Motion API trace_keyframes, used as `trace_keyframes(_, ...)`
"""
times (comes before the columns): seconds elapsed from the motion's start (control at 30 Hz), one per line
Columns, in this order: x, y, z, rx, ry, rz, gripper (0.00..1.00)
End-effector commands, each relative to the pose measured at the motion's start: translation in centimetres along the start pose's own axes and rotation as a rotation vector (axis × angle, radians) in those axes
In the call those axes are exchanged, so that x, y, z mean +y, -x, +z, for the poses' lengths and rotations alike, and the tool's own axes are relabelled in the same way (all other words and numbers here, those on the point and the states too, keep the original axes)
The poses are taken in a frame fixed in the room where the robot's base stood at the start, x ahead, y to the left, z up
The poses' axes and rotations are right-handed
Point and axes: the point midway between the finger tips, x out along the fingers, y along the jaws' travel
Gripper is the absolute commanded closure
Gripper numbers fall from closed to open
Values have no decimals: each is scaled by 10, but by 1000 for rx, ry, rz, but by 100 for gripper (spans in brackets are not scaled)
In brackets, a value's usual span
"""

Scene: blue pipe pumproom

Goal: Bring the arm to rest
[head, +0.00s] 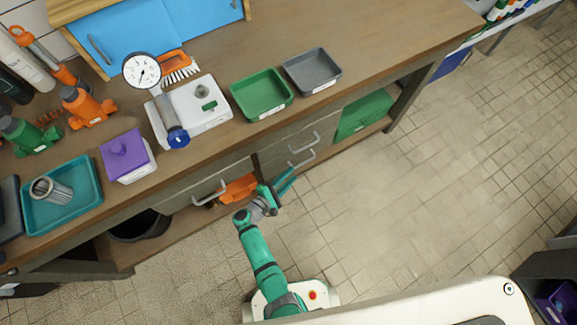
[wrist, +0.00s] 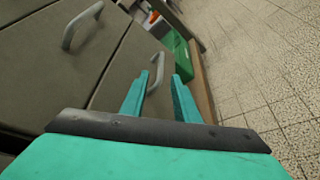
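My gripper (head: 281,187) is teal and sits at the end of my teal arm, low in front of the workbench (head: 385,45). In the wrist view my gripper (wrist: 160,98) has its two fingers apart, with nothing between them. Beyond the fingers are grey drawer fronts (wrist: 125,70) with metal handles. My gripper looks close to the drawers, but I cannot tell whether it touches them.
A green crate (head: 364,115) stands on the lower shelf.

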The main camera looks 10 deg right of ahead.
Motion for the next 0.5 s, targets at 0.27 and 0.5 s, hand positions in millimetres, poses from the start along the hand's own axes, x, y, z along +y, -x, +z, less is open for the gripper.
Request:
trace_keyframes(0.27, 0, 0, 0, 0, -1, -1, 72)
trace_keyframes(0.5, -44, 19, 7, 81, -71, -103, 72)
